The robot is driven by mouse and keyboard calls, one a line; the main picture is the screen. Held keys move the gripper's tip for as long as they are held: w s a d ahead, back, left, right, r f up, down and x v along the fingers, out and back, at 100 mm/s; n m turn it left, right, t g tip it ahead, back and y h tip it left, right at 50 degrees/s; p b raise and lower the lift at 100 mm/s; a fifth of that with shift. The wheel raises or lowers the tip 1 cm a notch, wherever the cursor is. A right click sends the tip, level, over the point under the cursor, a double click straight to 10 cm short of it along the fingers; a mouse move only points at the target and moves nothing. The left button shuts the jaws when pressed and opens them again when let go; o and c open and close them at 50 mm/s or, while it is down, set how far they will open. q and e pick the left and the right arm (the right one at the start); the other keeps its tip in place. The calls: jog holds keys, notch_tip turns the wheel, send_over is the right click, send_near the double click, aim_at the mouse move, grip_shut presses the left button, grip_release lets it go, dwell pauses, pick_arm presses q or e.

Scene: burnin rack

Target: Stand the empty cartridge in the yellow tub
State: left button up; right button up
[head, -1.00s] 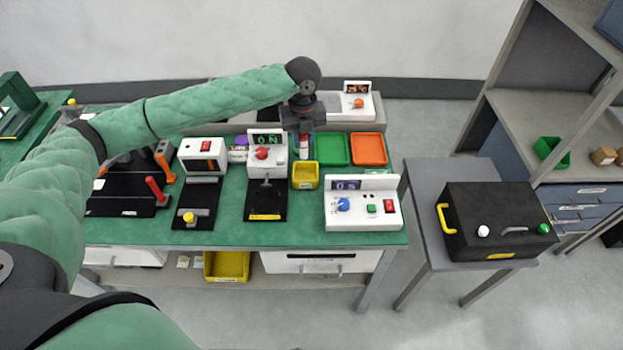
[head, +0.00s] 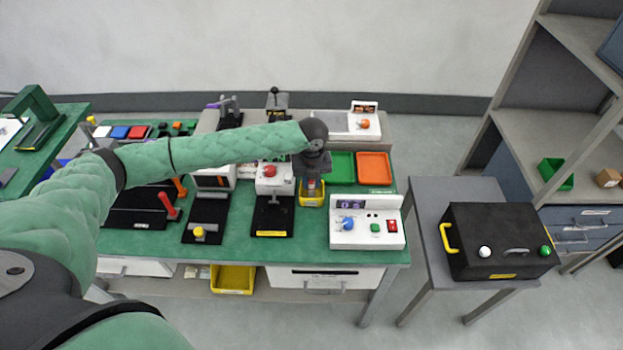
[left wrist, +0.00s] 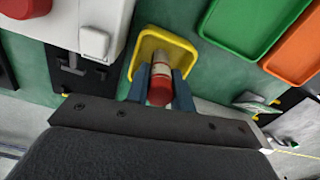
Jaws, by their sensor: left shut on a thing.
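My left gripper (head: 312,180) is over the small yellow tub (head: 313,200) on the green bench. In the left wrist view its two blue-grey fingers (left wrist: 160,92) are shut on a cartridge (left wrist: 161,72) with a red end and a pale body. The cartridge points down into the yellow tub (left wrist: 185,46), within its rim. I cannot tell whether it touches the tub's floor. In the head view the cartridge (head: 311,187) shows as a small red patch under the gripper. My right gripper is not in view.
A green tray (head: 342,166) and an orange tray (head: 374,168) lie behind and right of the tub. A white box with a blue knob (head: 367,228) stands in front right. A white and black device with a red knob (head: 270,190) stands close on the left.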

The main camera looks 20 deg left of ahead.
pick_arm(q)
jog(key=shift+f, duration=0.25)
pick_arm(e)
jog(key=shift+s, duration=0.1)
pick_arm(q)
jog(key=o, duration=1)
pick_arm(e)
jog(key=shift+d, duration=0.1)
pick_arm(q)
jog(key=shift+r, duration=0.1)
jog(key=shift+r, duration=0.15)
jog(key=shift+r+b, duration=0.4)
jog(key=shift+b, duration=0.05)
notch_tip(320, 180, up, 10)
jog(key=b, duration=0.3)
jog(key=shift+d+f+b, duration=0.1)
jog(key=shift+f+b, duration=0.1)
jog(key=shift+b, duration=0.2)
jog(key=shift+r, duration=0.75)
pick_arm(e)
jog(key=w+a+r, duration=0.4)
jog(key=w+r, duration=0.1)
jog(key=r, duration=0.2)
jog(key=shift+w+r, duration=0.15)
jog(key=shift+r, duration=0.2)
